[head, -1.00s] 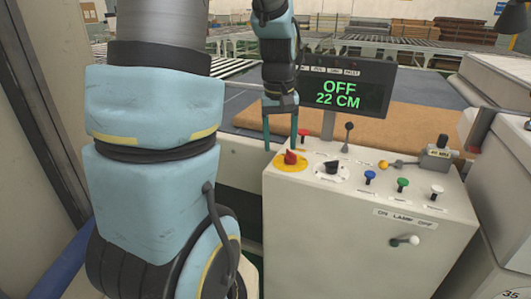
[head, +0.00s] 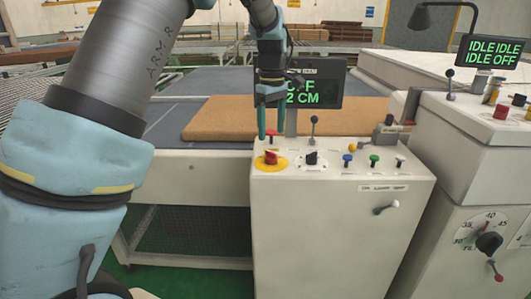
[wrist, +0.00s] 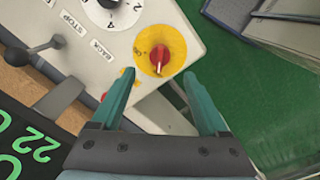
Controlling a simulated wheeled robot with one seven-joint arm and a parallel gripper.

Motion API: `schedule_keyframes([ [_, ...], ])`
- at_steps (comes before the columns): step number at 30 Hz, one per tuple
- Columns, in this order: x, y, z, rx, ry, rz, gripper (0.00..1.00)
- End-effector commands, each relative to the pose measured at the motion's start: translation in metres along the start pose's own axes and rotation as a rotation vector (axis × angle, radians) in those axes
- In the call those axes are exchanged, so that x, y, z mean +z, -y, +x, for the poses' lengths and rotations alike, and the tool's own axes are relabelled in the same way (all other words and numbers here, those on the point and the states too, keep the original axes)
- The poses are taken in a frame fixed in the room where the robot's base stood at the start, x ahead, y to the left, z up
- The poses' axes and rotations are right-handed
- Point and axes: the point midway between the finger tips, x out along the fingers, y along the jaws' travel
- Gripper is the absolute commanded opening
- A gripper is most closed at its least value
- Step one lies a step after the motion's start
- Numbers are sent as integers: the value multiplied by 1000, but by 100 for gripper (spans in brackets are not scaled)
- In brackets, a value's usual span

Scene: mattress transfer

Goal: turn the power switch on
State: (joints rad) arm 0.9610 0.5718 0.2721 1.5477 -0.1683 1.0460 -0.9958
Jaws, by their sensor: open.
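The power switch is a red rotary knob (head: 271,157) on a round yellow plate, at the left end of the control console's top (head: 340,180). In the wrist view the red knob (wrist: 159,57) sits ahead of my fingertips, with its yellow plate (wrist: 147,49) around it. My gripper (head: 270,138) points down above the knob, with its two teal fingers apart and nothing between them. In the wrist view my gripper (wrist: 160,82) has its fingers spread below the knob. They look apart from the knob. The display (head: 318,88) is partly hidden by my arm.
A brown mattress (head: 215,120) lies behind. A second console (head: 470,170) stands at right.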

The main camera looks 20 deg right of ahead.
Motion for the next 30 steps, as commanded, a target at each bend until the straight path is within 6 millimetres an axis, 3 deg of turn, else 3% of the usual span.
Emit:
schedule_keyframes([
  [6, 0, 1, 41, -4, 3, -1, 77],
  [13, 0, 1, 72, -2, 1, 0, 77],
  [26, 0, 1, 83, 1, 0, 0, 77],
  [30, 0, 1, 83, 1, 0, 0, 62],
])
